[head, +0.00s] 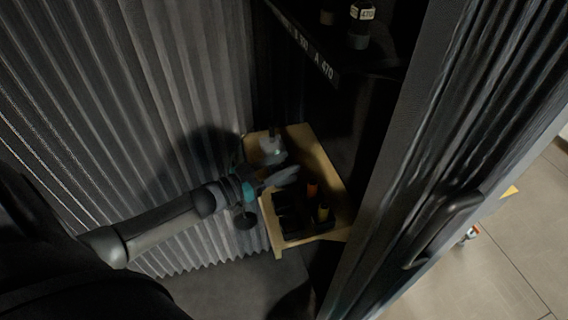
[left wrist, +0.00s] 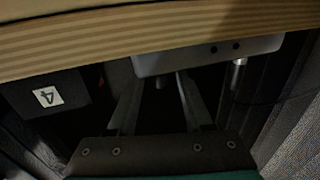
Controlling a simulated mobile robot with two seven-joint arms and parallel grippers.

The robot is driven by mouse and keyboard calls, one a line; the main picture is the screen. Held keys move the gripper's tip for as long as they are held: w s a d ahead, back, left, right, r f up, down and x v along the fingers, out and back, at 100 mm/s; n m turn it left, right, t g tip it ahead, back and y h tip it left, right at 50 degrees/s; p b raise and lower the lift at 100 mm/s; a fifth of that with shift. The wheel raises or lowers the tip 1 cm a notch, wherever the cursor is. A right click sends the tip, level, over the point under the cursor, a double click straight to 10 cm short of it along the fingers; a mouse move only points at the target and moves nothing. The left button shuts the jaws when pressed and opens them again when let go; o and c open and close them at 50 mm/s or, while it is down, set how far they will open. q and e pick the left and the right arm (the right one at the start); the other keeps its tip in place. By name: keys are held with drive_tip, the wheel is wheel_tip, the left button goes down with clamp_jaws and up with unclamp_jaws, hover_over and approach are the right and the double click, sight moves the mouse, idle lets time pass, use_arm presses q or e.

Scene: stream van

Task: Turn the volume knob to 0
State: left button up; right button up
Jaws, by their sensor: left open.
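My left gripper (head: 280,177) reaches in from the left over a wooden shelf or drawer. In the left wrist view its two fingers (left wrist: 160,78) are open, pointing at the edge of a pale grey box (left wrist: 208,54). A small dark stub (left wrist: 160,84) shows between the fingertips; it may be the volume knob, but its markings and setting cannot be read. A metal cylinder (left wrist: 238,74) sticks out of the box, right of the fingers. I cannot tell whether the fingers touch the stub. My right gripper is not in view.
The wooden shelf or drawer (head: 325,165) holds an orange-topped item (head: 312,188) and a yellow-topped item (head: 323,211). A dark block with a white label (left wrist: 48,97) lies left of the fingers. A ribbed wall (head: 190,80) and a door with a handle (head: 440,228) flank the space.

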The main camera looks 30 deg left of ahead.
use_arm(q)
drive_tip(key=shift+w, duration=0.15)
clamp_jaws()
idle(0.4)
